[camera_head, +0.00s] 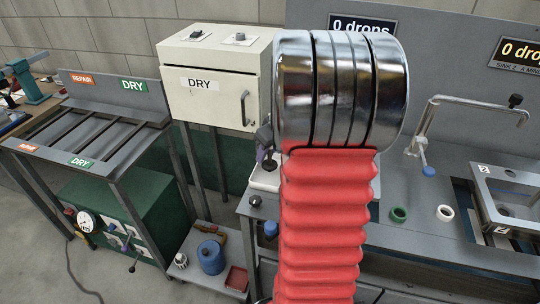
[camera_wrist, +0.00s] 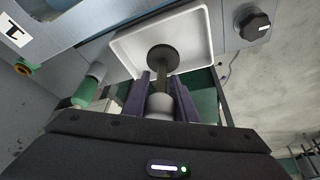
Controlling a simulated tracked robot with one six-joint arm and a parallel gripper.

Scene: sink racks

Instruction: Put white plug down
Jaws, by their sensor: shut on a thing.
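The white plug (camera_wrist: 160,104) is held between the purple fingers of my gripper (camera_wrist: 163,80) in the wrist view. A dark stem with a round dark disc (camera_wrist: 163,57) shows just beyond it, in front of a white square tray (camera_wrist: 196,22). I cannot tell whether the plug or disc touches the tray. In the head view my gripper (camera_head: 266,152) shows only in part, behind my red and metal arm. The white tray (camera_head: 262,181) sits below it at the counter's left end, and the plug cannot be made out there.
A green-and-white piece (camera_wrist: 88,86) is close left of the fingers. A black knob (camera_wrist: 254,24) is beside the tray. A DRY cabinet (camera_head: 214,95) stands at the back.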

